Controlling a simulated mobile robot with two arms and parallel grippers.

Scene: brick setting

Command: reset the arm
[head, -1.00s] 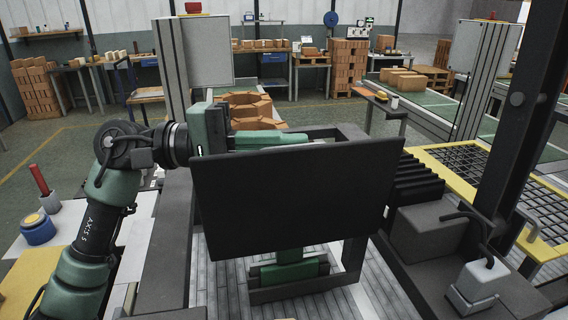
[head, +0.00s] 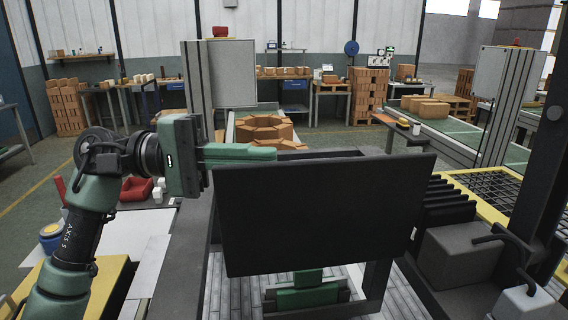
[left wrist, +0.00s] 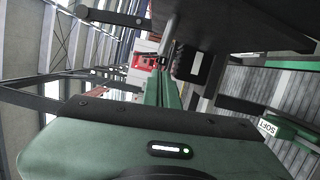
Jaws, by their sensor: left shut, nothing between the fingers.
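My left arm comes in from the left in the head view, dark green and black. Its left gripper (head: 272,152) points right, with long green fingers lying close together and nothing between them. The fingers are level with the top edge of a dark flat panel (head: 322,218) and appear behind it. The left wrist view shows the green gripper body (left wrist: 150,145) with a lit strip, and the fingers (left wrist: 167,60) running up the picture, shut. I do not make out my right gripper.
Below the panel is a green and black part (head: 306,297). To the right are a black ribbed block (head: 452,198), grey boxes (head: 460,250) and a dark post. Brick-coloured blocks (head: 265,128) lie on a conveyor behind. A red bin (head: 137,189) is at left. Open floor lies further left.

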